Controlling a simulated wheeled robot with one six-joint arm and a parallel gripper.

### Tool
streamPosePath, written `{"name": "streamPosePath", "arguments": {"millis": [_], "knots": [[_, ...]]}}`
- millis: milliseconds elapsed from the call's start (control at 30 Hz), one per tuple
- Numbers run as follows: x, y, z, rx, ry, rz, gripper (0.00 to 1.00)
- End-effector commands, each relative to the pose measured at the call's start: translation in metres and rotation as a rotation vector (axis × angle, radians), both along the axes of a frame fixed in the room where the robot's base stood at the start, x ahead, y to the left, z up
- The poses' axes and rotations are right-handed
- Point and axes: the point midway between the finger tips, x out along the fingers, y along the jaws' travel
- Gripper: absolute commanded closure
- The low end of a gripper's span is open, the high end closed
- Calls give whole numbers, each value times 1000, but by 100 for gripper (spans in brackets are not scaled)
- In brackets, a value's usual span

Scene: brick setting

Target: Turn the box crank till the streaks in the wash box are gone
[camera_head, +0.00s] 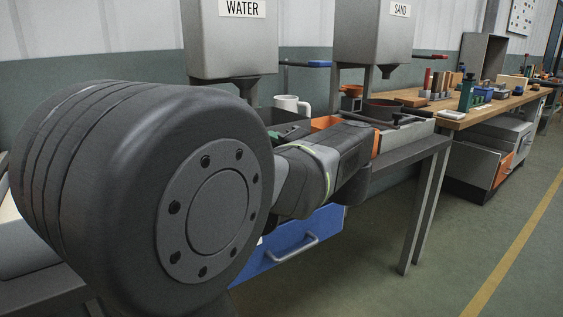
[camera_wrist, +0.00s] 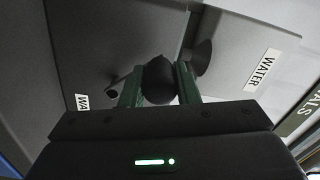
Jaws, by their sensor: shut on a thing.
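In the wrist view, the two green fingers of my gripper (camera_wrist: 159,84) close on a dark round knob (camera_wrist: 158,76) from either side. The knob looks like the crank's handle, but the rest of the crank is hidden. In the head view my own arm fills the left and middle and covers the gripper. Past the arm, a grey-walled box (camera_head: 418,131) with orange panels stands on the bench; I cannot tell if it is the wash box. No streaks can be made out in either view.
A grey WATER hopper (camera_head: 230,45) and a SAND hopper (camera_head: 372,32) hang over the bench. A white mug (camera_head: 291,104) stands below, with a dark round pan (camera_head: 388,108) farther right. A blue drawer (camera_head: 300,241) is under the bench. The floor at right is clear.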

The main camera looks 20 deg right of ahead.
Motion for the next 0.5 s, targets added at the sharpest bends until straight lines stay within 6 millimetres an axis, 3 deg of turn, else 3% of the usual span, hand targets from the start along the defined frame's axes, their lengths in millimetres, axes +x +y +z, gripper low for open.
{"name": "streamPosePath", "arguments": {"millis": [33,500], "knots": [[-1,2,-10,-29,-11,2,100],[-3,10,-14,-189,-68,1,100]]}}
